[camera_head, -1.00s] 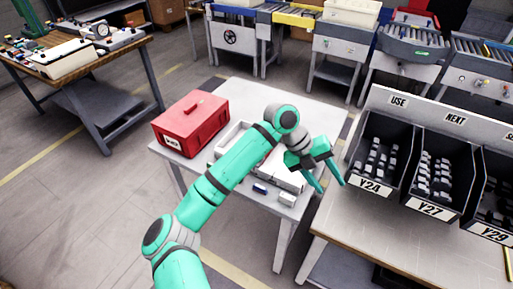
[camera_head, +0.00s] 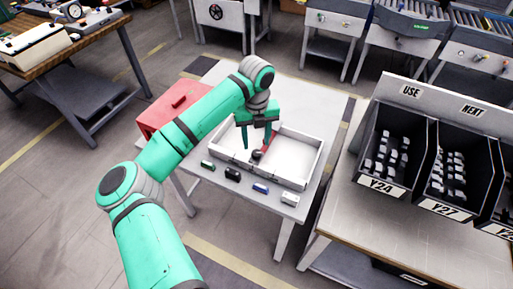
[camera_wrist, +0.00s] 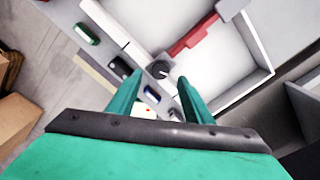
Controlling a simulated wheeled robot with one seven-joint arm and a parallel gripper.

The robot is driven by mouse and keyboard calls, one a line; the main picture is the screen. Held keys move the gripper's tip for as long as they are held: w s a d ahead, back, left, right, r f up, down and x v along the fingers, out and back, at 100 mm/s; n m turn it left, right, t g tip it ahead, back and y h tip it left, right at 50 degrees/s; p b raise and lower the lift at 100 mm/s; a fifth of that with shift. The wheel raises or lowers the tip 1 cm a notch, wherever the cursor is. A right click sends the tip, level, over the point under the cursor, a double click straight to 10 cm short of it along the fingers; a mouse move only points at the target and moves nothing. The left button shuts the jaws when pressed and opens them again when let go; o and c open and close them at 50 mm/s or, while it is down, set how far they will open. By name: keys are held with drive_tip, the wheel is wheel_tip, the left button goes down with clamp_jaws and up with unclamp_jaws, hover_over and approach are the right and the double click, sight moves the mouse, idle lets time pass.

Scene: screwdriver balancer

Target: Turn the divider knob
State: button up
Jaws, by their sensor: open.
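The dark round knob (camera_head: 257,155) sits at the front wall of a white tray (camera_head: 310,150) on the white table. In the wrist view the knob (camera_wrist: 159,69) has a pale mark on its top and lies between and just past my fingertips. A red divider bar (camera_wrist: 192,36) runs from near the knob into the tray. My gripper (camera_head: 256,138) is open and empty, pointing down above the knob. Its two fingers (camera_wrist: 158,82) straddle the knob in the picture. I cannot tell the exact height gap, and they do not appear to touch it.
Small green (camera_head: 207,165), black (camera_head: 232,174), blue (camera_head: 260,188) and white (camera_head: 289,198) pieces line the table's front edge. A red box (camera_head: 170,108) stands left of the tray, partly behind my arm. Labelled black bins (camera_head: 383,150) stand on the right bench.

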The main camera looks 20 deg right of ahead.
sight(256, 152)
drive_tip(key=shift+f, duration=2.55)
drive_tip(key=c, duration=1.1)
